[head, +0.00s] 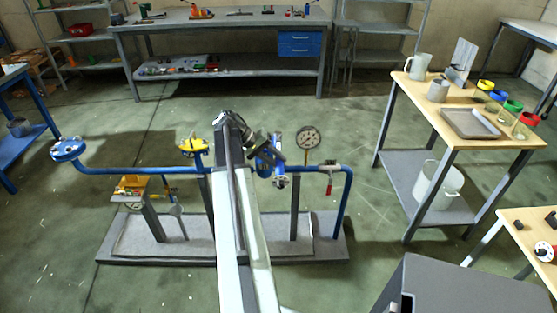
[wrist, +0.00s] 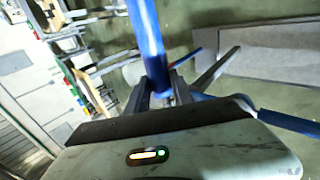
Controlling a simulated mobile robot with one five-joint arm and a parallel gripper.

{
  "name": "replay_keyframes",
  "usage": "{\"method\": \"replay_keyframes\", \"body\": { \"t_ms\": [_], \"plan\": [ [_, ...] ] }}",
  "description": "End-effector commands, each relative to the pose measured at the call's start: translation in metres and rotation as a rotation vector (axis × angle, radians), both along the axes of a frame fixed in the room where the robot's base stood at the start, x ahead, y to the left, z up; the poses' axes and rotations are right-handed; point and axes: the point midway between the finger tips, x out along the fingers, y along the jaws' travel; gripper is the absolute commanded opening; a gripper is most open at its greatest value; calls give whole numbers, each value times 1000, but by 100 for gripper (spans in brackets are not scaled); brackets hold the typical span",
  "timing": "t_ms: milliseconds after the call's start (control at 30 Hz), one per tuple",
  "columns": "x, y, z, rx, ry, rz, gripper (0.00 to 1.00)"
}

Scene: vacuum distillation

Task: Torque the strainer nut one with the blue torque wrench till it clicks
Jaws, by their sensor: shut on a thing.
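My gripper (head: 262,143) is at the right-middle of the blue pipe rig in the head view, in front of the pipe run. In the wrist view my gripper (wrist: 160,92) is shut on a blue bar, the blue torque wrench (wrist: 145,30), which runs up out of the picture. The wrench's head is out of the wrist view. In the head view a blue body (head: 264,165) shows beside my gripper, partly covered by it; I cannot tell wrench from fitting there. Strainer nut one cannot be made out, nor whether the wrench touches it.
A pressure gauge (head: 308,138) stands close to the right of my gripper. A yellow-topped valve (head: 193,146) sits to the left on the blue pipe (head: 130,171). A wooden-topped cart (head: 412,97) is at the right. Open floor lies left and behind the rig.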

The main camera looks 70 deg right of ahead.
Motion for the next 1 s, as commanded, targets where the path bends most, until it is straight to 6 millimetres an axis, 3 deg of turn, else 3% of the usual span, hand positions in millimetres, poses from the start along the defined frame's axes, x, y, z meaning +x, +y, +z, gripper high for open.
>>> {"method": "replay_keyframes", "body": {
  "t_ms": [133,333,533,733,1000],
  "plan": [
    [-3,0,1,-1,2,8,0],
    [-27,-8,1,-2,1,148,0],
    [-31,-13,1,-1,2,195,0],
    [-53,-26,1,-1,2,333,0],
    [-63,-36,0,-1,1,419,0]
  ]
}}
